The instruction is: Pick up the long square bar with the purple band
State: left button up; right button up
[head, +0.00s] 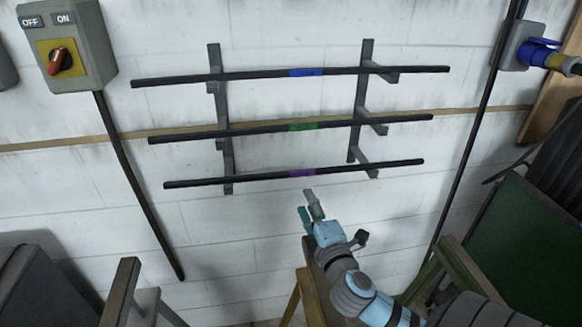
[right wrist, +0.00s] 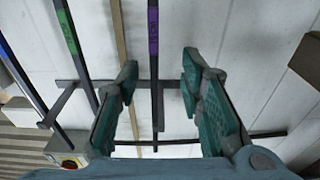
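The long square bar with the purple band (head: 240,180) is dark and lies on the lowest level of a wall rack. Its purple band shows near the middle. In the right wrist view the purple-banded bar (right wrist: 153,65) runs between the two fingers in the picture. My right gripper (head: 311,198) is just below the purple band in the head view, with a small gap to the bar. Its teal fingers (right wrist: 160,76) are apart and hold nothing. My left gripper is not in view.
Above lie a green-banded bar (head: 260,129) and a blue-banded bar (head: 260,74). The rack has two uprights (head: 214,58) with bracket arms. A switch box (head: 85,72) hangs at left, a blue plug (head: 535,52) at right. A green panel (head: 520,245) stands at lower right.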

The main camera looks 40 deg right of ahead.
aim_at(303, 174)
jog(key=x, duration=0.4)
jog(key=d+x, duration=0.1)
jog(key=x, duration=0.6)
jog(key=shift+d+r+p, duration=0.35)
jog(key=shift+d, duration=0.15)
jog(key=shift+s, duration=0.15)
grip_shut()
jog(key=shift+a+r, duration=0.1)
jog(key=shift+r, duration=0.05)
